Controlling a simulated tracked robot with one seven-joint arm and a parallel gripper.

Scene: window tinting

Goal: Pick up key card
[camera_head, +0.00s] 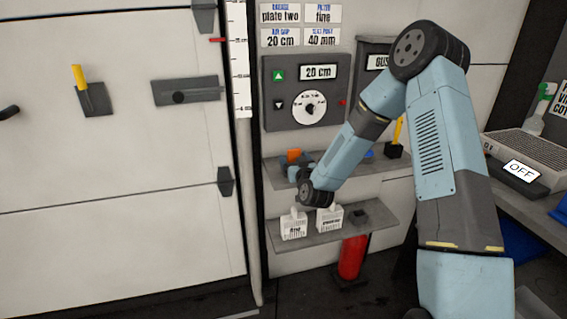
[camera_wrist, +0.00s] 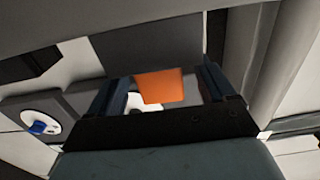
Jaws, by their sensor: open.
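An orange flat piece (camera_head: 293,155), perhaps the key card, is at the upper shelf, just beyond my gripper (camera_head: 298,172). In the wrist view the orange piece (camera_wrist: 158,86) shows between the two fingers of my gripper (camera_wrist: 161,84), with a gap on each side. The fingers are open, and I see no contact with it.
The upper shelf (camera_head: 376,167) also bears a black holder with a yellow handle (camera_head: 395,150). The lower shelf (camera_head: 340,231) bears two labelled white containers (camera_head: 293,227) (camera_head: 329,219), close under my wrist. A grey control panel (camera_head: 308,90) is on the wall above.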

